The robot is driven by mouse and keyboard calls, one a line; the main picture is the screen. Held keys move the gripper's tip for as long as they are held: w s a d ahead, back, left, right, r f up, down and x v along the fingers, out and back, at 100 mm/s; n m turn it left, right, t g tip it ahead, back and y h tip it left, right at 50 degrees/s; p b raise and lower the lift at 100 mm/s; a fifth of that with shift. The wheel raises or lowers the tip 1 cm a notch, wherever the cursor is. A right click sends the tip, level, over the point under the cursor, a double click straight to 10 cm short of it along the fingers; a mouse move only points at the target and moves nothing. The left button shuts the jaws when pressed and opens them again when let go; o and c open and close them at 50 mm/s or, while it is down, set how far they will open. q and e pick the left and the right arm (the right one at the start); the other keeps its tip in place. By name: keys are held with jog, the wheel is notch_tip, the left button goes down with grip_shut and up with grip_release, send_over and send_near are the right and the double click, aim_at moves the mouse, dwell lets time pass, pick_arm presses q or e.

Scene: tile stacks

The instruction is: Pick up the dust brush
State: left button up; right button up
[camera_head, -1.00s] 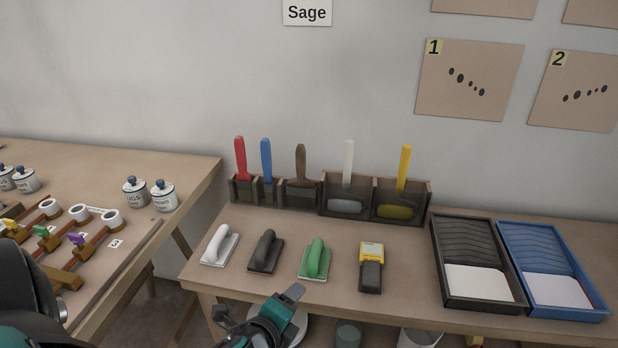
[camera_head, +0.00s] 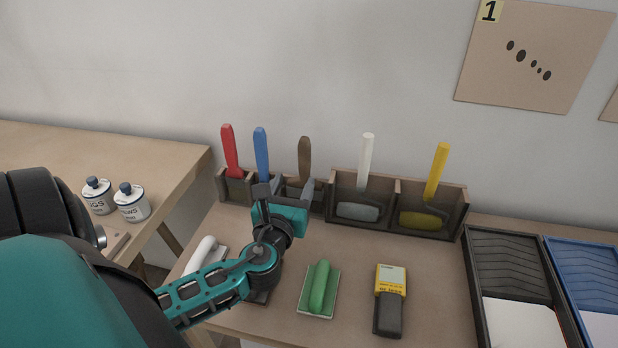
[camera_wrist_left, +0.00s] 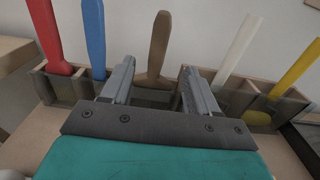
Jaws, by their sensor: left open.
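The brown-handled brush (camera_head: 305,155), which looks like the dust brush, stands upright in a middle slot of the wooden holder against the wall. Its lower part is hidden by my gripper in the head view. In the left wrist view its brown handle (camera_wrist_left: 157,47) widens downward and shows between the two fingers. My left gripper (camera_head: 285,188) is open and empty, in front of the holder, with its fingers pointing at the brush. The fingertips (camera_wrist_left: 158,70) lie to either side of the handle in the picture; I see no contact. My right gripper is out of view.
Red (camera_head: 231,150) and blue (camera_head: 262,153) handles stand left of the brush, white (camera_head: 366,158) and yellow (camera_head: 437,170) ones right. A green float (camera_head: 319,287) and a yellow-black device (camera_head: 389,298) lie in front. A black tray (camera_head: 500,262) is at right.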

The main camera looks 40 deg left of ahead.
aim_at(303, 161)
pick_arm(q)
jog(key=x, duration=0.7)
jog(key=shift+w, duration=0.1)
jog(key=shift+f+b+x, duration=0.15)
jog(key=shift+b+x, duration=0.25)
jog(key=shift+x, duration=1)
jog(key=shift+f+b+x, duration=0.2)
jog(key=shift+b+x, duration=0.15)
jog(key=shift+x, duration=1.05)
jog(key=shift+a, duration=0.1)
jog(key=c, duration=1)
